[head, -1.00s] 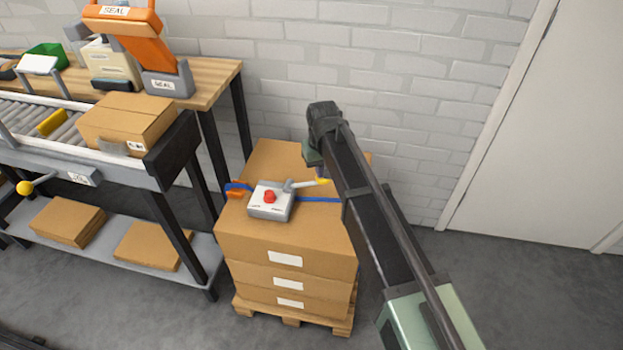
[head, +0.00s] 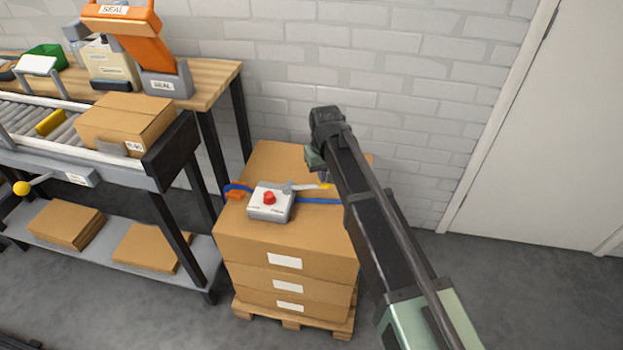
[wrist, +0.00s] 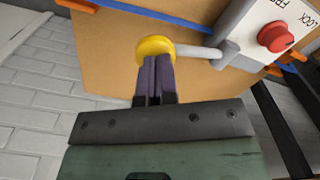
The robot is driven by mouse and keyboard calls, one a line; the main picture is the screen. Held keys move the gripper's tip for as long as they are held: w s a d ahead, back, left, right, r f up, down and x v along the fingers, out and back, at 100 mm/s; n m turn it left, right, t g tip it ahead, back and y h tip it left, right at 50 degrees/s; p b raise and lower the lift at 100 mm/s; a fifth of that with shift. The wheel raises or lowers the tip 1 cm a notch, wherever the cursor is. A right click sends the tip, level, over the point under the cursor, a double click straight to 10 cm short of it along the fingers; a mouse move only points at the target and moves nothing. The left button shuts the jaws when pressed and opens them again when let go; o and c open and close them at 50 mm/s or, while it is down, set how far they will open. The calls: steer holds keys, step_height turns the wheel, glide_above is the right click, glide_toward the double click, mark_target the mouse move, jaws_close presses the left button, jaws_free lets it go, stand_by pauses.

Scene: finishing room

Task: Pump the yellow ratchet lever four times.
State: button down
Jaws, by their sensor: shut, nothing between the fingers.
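The ratchet (head: 270,203) is a grey box with a red button, on top of the carton stack, with a blue strap across it. Its grey lever sticks out to the right, nearly flat, and ends in a yellow knob (head: 325,186), partly hidden by my arm. In the wrist view the round yellow knob (wrist: 153,46) sits right at the tips of my gripper (wrist: 156,62). The purple fingers are shut together with nothing between them and overlap the knob's edge; they look pressed on it, though contact is hard to confirm. The red button (wrist: 278,36) shows at right.
The carton stack (head: 285,240) stands on a wooden pallet (head: 290,318). A roller conveyor (head: 165,155) with a box (head: 125,125) stands to the left. A white brick wall (head: 400,75) is close behind; floor at right is clear.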

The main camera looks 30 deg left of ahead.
steer(key=shift+f, duration=0.1)
steer(key=shift+d+f+b, duration=0.25)
steer(key=shift+f+b, duration=0.2)
steer(key=shift+b, duration=0.1)
steer(key=shift+w+d+f+b, duration=0.15)
steer(key=shift+d+f+b, duration=0.1)
steer(key=shift+f+b, duration=0.25)
stand_by(0.4)
